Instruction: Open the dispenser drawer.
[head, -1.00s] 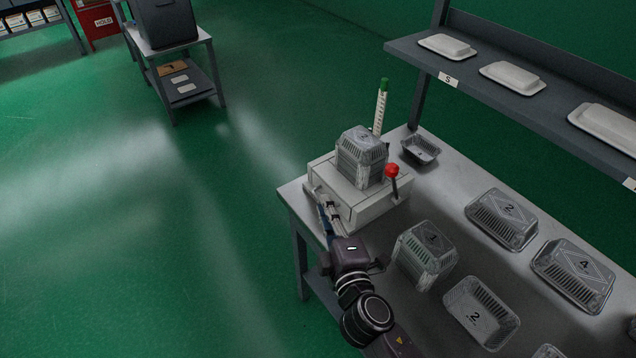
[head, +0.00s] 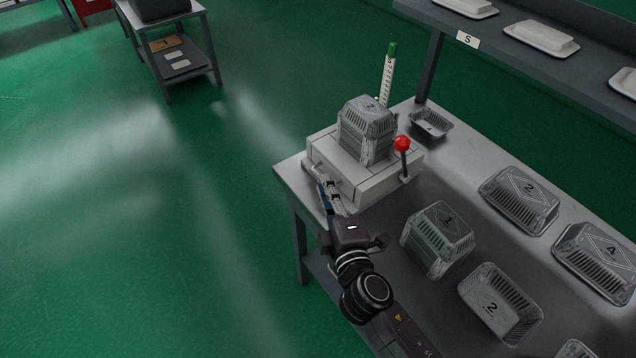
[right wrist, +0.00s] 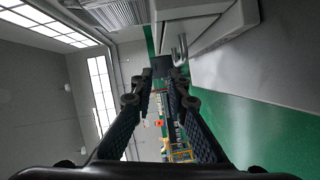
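The dispenser (head: 385,184) is a pale box on the left end of the bench, with a red-knobbed lever (head: 402,145) on its right. Its drawer front (head: 326,170) faces left and looks flush with the body. A stack of foil trays (head: 366,130) stands on top. My right gripper (head: 328,186) is at the drawer front. In the right wrist view, its fingers (right wrist: 163,76) look apart, with a gap between them. A grey hooked handle (right wrist: 181,48) shows just beyond the right fingertip; whether they touch is unclear. My left gripper is out of view.
Another foil tray stack (head: 438,238) stands near my right arm, with several single trays, one of them (head: 500,303), on the bench (head: 408,283). A shelf (head: 500,55) with white lids runs above.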

